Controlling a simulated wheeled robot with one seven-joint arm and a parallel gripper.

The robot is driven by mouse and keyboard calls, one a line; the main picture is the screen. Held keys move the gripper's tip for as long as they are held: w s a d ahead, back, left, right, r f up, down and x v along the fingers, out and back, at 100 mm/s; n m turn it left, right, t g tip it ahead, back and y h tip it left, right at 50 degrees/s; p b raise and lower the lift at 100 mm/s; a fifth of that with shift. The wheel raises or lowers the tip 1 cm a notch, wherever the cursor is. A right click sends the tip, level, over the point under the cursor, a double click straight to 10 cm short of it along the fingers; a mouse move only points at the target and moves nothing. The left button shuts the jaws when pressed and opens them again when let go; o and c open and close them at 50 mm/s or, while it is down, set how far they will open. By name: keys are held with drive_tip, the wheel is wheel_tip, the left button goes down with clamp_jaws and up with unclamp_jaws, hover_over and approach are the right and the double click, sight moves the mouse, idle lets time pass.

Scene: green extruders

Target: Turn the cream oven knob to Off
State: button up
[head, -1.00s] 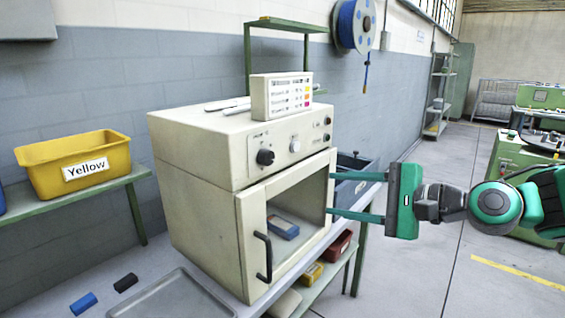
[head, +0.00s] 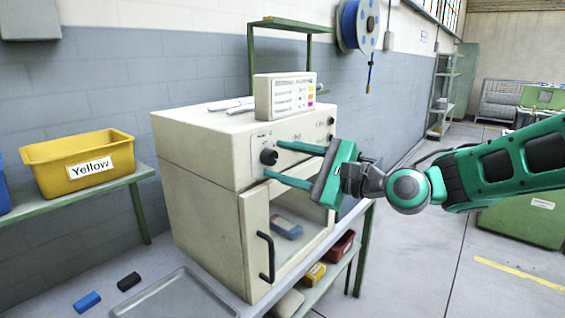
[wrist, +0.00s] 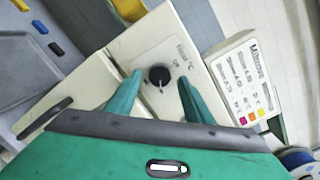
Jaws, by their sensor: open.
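The cream oven (head: 205,165) stands on a bench with a control panel along the top of its front. Its black round knob (head: 268,156) is at the left of the panel. A pale pointer mark shows on the knob (wrist: 158,76) in the wrist view, beside small print too fine to read. My gripper (head: 274,160) is open in front of the panel, its green fingers pointing at the knob. In the wrist view the knob lies between my two fingertips (wrist: 159,79), with a gap on each side. I cannot tell how far the tips are from the panel.
The oven door (head: 257,245) has a black handle. A blue-grey block (head: 286,228) shows inside. A white box (head: 285,96) with printed lines stands on top of the oven. A yellow bin (head: 80,163) sits on a shelf at left. Floor at right is clear.

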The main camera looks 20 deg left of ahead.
drive_tip(key=shift+w+a, duration=0.1)
drive_tip(key=shift+a, duration=0.2)
drive_tip(key=c, duration=1)
drive_tip(key=shift+c, duration=0.2)
